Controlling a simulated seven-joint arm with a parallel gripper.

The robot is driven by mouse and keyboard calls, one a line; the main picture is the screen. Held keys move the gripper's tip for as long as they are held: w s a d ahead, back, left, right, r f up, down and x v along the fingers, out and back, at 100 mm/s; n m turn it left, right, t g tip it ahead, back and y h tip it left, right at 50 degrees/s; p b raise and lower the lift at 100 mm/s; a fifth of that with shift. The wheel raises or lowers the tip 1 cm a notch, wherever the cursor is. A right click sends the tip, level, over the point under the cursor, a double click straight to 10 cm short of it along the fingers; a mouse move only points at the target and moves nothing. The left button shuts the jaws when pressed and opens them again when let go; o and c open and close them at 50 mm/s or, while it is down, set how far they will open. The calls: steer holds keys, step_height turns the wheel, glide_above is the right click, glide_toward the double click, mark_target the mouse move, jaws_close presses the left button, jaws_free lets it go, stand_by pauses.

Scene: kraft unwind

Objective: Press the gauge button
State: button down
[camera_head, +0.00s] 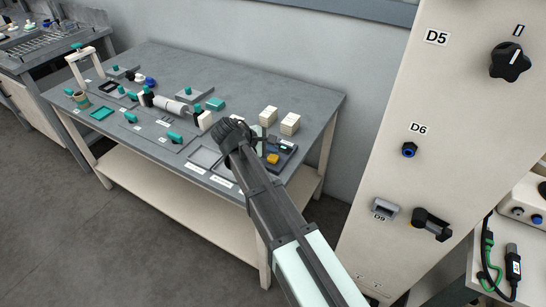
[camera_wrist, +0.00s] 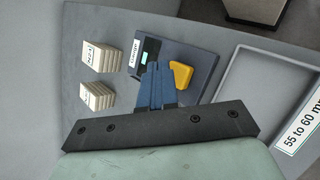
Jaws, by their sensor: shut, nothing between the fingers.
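The gauge (camera_head: 284,162) is a dark box on the bench, at the end nearest the tall panel; it also shows in the wrist view (camera_wrist: 198,56) with a "Gauge" label. A yellow button (camera_wrist: 181,74) sits on its top and shows in the head view (camera_head: 272,158). A small display (camera_wrist: 151,50) is beside the button. My gripper (camera_wrist: 156,68) is shut and empty, its blue-grey fingers over the gauge between display and button. The fingertips appear just left of the button in the wrist view; I cannot tell their height or any contact.
Two stacks of pale blocks (camera_head: 268,115) (camera_head: 290,123) stand behind the gauge, close to my gripper. A shallow grey tray (camera_head: 205,158) lies to its left. Teal-handled parts and a roller (camera_head: 171,106) occupy the bench's left. A tall panel (camera_head: 455,110) with knobs stands at right.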

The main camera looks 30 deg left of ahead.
mark_target(271, 158)
steer(key=shift+f, duration=0.2)
steer(key=shift+f, duration=0.25)
steer(key=shift+f, duration=0.55)
stand_by(1.1)
steer(key=shift+r, duration=1)
steer(key=shift+r, duration=0.15)
steer(key=shift+r, duration=2.35)
